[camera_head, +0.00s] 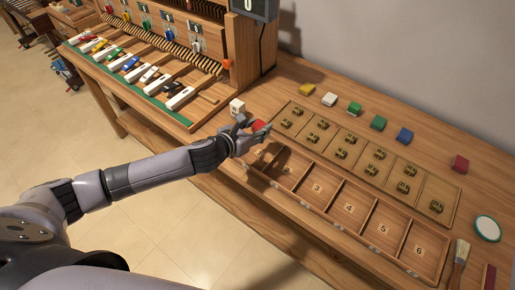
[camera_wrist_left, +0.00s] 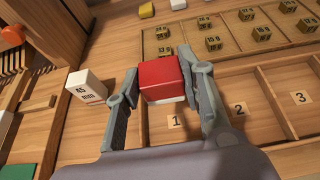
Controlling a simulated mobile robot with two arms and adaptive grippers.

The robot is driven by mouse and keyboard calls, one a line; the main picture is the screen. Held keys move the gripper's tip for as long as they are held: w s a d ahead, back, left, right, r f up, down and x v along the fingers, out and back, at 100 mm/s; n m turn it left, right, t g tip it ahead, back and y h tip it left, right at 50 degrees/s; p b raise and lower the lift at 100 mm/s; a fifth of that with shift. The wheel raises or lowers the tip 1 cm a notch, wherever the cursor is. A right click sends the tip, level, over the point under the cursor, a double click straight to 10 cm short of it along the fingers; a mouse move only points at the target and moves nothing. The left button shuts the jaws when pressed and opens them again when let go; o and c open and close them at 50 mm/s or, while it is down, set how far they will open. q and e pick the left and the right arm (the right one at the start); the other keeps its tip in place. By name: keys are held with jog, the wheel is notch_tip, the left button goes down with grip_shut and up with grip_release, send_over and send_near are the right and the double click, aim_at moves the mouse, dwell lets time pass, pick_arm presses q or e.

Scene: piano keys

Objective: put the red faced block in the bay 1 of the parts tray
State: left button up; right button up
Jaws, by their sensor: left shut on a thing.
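The red faced block (camera_wrist_left: 160,78) has a red top and a pale lower edge. My left gripper (camera_wrist_left: 162,88) is shut on it, one finger on each side, and holds it above bay 1 in the left wrist view. In the head view the red block (camera_head: 259,125) shows at the fingertips of my left gripper (camera_head: 250,133), partly hidden by them. The parts tray (camera_head: 333,188) has a row of numbered bays. Bay 1 (camera_wrist_left: 170,123) shows its number below the block, and its floor looks empty where visible. My right gripper is not in view.
A white block marked 45 (camera_wrist_left: 87,86) stands just left of the gripper. A board with several brass weights (camera_head: 368,158) lies behind the tray. Coloured blocks, including a blue one (camera_head: 404,136), line the back. A piano-like key frame (camera_head: 150,75) stands at left.

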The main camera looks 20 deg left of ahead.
pick_arm(q)
send_over(257, 156)
notch_tip(257, 156, down, 6)
jog(key=shift+w+r, duration=0.1)
jog(key=shift+r, duration=0.15)
jog(key=shift+f+b, duration=0.45)
jog(key=shift+f, duration=1.7)
jog(key=shift+f, duration=0.2)
jog(key=o, duration=0.9)
jog(key=shift+o, duration=0.2)
jog(key=shift+r, duration=0.25)
jog(key=b+v, duration=0.1)
jog(key=v, duration=1.1)
